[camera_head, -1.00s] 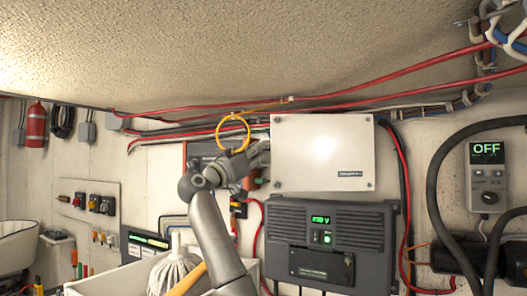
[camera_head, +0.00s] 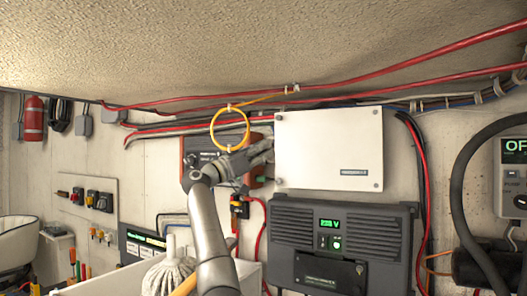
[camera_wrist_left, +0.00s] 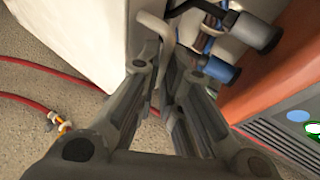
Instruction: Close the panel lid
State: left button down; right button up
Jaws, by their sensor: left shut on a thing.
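The white panel lid (camera_head: 330,148) is a flat rectangle with corner screws and a small dark label, in the upper middle of the head view. My left gripper (camera_head: 262,152) is at its left edge. In the left wrist view the lid's white side (camera_wrist_left: 75,35) lies at the left. There my left gripper's dark fingers (camera_wrist_left: 172,75) close around a thin grey bar-like handle (camera_wrist_left: 160,32) beside the lid. The grip itself is partly hidden, and how far the lid stands open is hard to tell. My right gripper is out of view.
A dark unit with a green display (camera_head: 340,243) sits just below the lid. An orange-edged box (camera_head: 193,150) is behind my gripper. A yellow cable loop (camera_head: 230,128) hangs above. Red cables (camera_head: 430,50) run along the top; a thick black hose (camera_head: 460,190) is at the right.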

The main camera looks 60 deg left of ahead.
pick_arm(q)
jog(key=c, duration=1.6)
grip_release()
jog(key=shift+s+a, duration=0.1)
jog(key=shift+s, duration=0.1)
jog(key=v, duration=1.2)
jog(key=shift+f, duration=0.1)
jog(key=shift+c, duration=0.4)
